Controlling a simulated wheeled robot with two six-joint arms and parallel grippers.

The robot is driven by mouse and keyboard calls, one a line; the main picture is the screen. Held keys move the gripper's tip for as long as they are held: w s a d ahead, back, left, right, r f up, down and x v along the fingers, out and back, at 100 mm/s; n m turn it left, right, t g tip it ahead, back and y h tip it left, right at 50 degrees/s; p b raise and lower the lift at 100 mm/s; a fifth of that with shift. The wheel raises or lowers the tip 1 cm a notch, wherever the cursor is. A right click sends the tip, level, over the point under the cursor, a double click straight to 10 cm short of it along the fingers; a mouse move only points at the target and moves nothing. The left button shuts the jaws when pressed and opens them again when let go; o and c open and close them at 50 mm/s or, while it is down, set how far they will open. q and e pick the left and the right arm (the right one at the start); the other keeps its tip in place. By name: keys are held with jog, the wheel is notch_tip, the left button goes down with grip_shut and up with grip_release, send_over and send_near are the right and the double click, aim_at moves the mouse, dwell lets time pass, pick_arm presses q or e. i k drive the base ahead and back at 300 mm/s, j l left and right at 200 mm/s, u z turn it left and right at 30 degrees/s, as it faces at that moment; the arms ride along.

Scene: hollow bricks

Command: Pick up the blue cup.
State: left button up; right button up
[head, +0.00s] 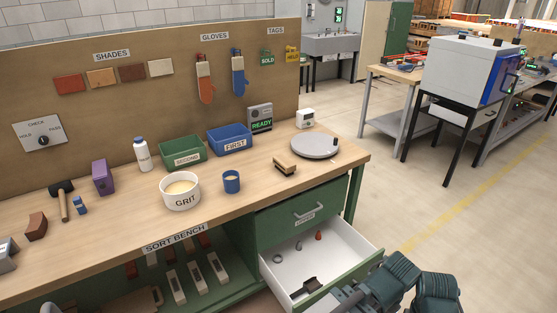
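The blue cup (231,183) stands upright on the wooden bench top, just right of the white GRIT bowl (180,200). My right arm (390,280) comes in at the bottom right, in front of the open drawer. Grey parts at its end (344,299) are low by the drawer front, well below and right of the cup, and I cannot make out its fingers. My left gripper is not in view.
Behind the cup stand a green bin (182,152) and a blue FIRST bin (230,140). A wooden brush (285,165) and a grey round turntable (315,146) lie to its right. The open white drawer (345,257) juts out below the bench. Bench surface in front of the cup is clear.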

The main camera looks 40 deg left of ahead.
aim_at(232, 182)
jog(key=u, duration=1.6)
